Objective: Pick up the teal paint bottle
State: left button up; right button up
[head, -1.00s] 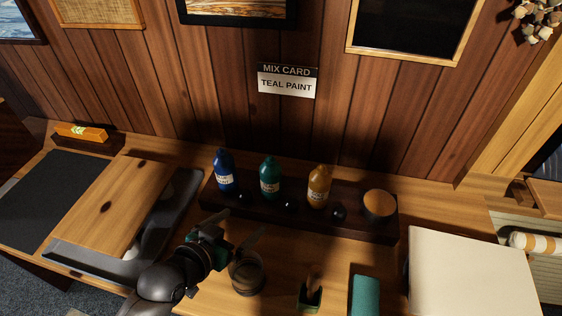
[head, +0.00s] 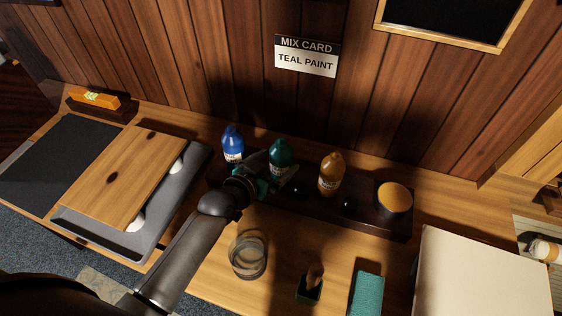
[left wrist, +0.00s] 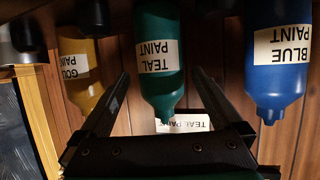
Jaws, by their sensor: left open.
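The teal paint bottle (head: 280,155) stands upright on a dark wooden rack, between the blue paint bottle (head: 233,144) and the gold paint bottle (head: 331,174). My left gripper (head: 281,170) is open at the teal bottle. In the left wrist view, which is upside down, the teal bottle (left wrist: 159,60) with its "TEAL PAINT" label lies between the two open fingers (left wrist: 160,95). Neither finger clearly touches it. The blue bottle (left wrist: 280,60) and gold bottle (left wrist: 82,75) are outside the fingers. My right gripper is not seen.
The dark rack (head: 364,221) also carries a round orange-topped jar (head: 394,198). In front are a glass jar (head: 248,256), a small green holder (head: 309,287) and a teal block (head: 367,292). A wooden board (head: 122,177) lies left. A "TEAL PAINT" card (head: 306,58) hangs behind.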

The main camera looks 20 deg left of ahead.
pick_arm(q)
jog(key=shift+b+x, duration=0.45)
jog(key=shift+x, duration=2.55)
jog(key=shift+s+f, duration=0.1)
jog(key=shift+f, duration=0.1)
jog(key=shift+a, duration=0.1)
grip_shut()
